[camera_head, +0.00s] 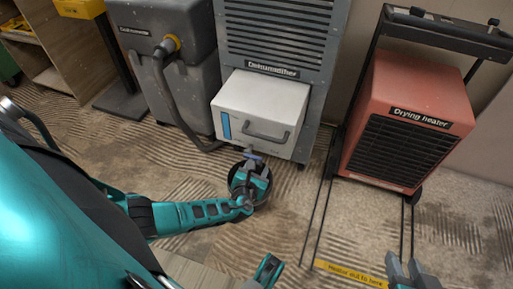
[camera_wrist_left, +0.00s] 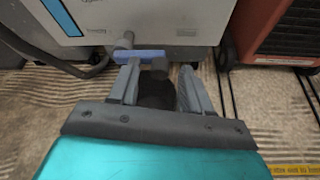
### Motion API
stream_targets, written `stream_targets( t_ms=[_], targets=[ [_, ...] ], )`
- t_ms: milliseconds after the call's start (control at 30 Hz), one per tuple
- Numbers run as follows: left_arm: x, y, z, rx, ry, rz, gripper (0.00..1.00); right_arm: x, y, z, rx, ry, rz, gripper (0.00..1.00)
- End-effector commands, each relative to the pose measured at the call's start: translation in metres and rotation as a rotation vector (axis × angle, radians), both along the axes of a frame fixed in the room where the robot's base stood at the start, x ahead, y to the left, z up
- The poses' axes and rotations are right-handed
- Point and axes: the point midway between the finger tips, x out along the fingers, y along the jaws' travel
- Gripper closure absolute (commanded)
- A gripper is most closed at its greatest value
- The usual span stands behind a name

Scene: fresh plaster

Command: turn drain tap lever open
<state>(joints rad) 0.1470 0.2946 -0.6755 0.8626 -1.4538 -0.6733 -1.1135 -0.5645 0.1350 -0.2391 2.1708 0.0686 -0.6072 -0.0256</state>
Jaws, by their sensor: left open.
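The drain tap (camera_wrist_left: 124,42) sticks out below the front of a white box. Its blue lever (camera_wrist_left: 140,56) lies crosswise in the left wrist view, at the tips of my left gripper (camera_wrist_left: 158,72). It also shows small in the head view (camera_head: 252,156), just above my left gripper (camera_head: 255,173). The left fingers are apart; the left fingertip overlaps the lever in the picture, and I cannot tell whether they touch. A dark round thing shows behind and between the fingers. My right gripper (camera_head: 405,264) is partly visible at the bottom edge of the head view; its opening is unclear.
The white box (camera_head: 260,105) sits in the dehumidifier (camera_head: 268,40). A grey tank with a hose (camera_head: 180,105) stands left of it. A red drying heater (camera_head: 405,120) stands right. A yellow floor strip (camera_head: 350,275) lies in front. Open patterned floor (camera_head: 225,250) lies around my left arm.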

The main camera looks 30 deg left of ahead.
Motion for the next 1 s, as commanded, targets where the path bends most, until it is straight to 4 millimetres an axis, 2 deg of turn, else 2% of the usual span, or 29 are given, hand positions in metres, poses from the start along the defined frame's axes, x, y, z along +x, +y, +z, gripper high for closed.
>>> stream_targets(
  t_ms=[67, 567, 1000],
  targets=[
    [-0.0001, -0.0001, -0.0001, 0.0, 0.0, 0.0, 0.52, -0.0001, 0.0001, 0.0001, 0.0, 0.0, 0.0, 0.61],
    [0.0002, 0.0001, 0.0003, -0.001, 0.0, 0.0, 0.99, -0.0016, -0.0001, -0.0007, 0.0, 0.003, 0.0, 0.61],
    [0.0006, 0.0018, 0.0041, -0.051, -0.015, 0.0, 1.0, -0.0022, -0.0005, -0.0012, 0.0, 0.004, -0.002, 0.61]
  ],
)
